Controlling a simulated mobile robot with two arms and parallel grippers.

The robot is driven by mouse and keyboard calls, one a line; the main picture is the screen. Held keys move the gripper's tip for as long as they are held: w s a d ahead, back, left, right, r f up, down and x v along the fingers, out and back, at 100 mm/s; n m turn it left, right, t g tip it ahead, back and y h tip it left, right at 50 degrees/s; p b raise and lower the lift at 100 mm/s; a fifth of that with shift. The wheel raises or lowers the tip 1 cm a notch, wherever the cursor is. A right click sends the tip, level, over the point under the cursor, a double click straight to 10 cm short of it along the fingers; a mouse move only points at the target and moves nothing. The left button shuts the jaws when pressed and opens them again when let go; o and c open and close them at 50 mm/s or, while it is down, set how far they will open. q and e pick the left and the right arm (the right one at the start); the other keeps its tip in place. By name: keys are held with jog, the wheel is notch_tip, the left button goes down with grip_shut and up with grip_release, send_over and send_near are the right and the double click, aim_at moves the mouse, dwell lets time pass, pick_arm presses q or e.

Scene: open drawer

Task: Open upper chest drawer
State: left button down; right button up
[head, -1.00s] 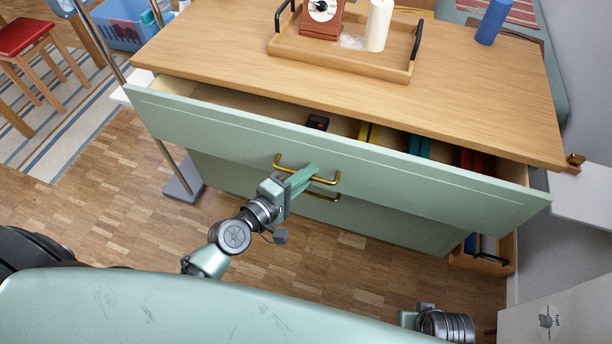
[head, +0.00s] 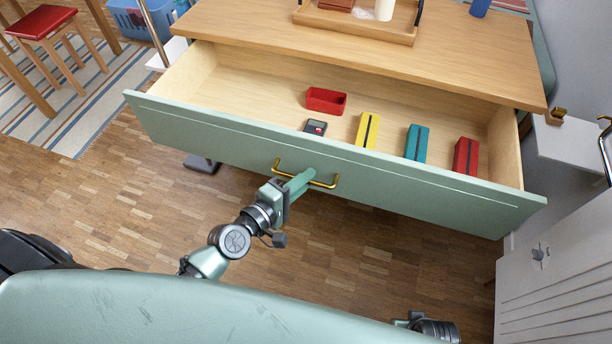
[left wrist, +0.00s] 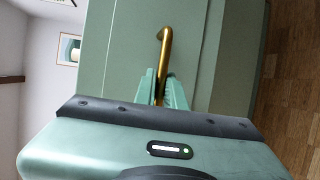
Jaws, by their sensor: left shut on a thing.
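The upper drawer (head: 250,141) of the chest is pulled well out, and its pale green front faces me in the head view. Its brass handle (head: 325,184) is a horizontal bar at the middle of the front. My left gripper (head: 308,174) is shut on this handle. In the left wrist view the handle (left wrist: 165,50) runs down between the green fingers (left wrist: 160,88). The fingertips partly hide the bar. At the bottom right of the head view a dark part of my right arm shows; its gripper's fingers are not visible.
Inside the drawer lie a red tray (head: 326,100), a small dark device (head: 315,127), and yellow (head: 367,130), teal (head: 416,143) and red (head: 466,156) boxes. The wooden chest top (head: 370,58) bears a tray (head: 350,24). A white cabinet (head: 560,270) stands at right. Wood floor lies below the drawer.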

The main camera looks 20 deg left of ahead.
pick_arm(q)
jog(key=shift+s+f, duration=0.1)
jog(key=c, duration=1.5)
grip_release()
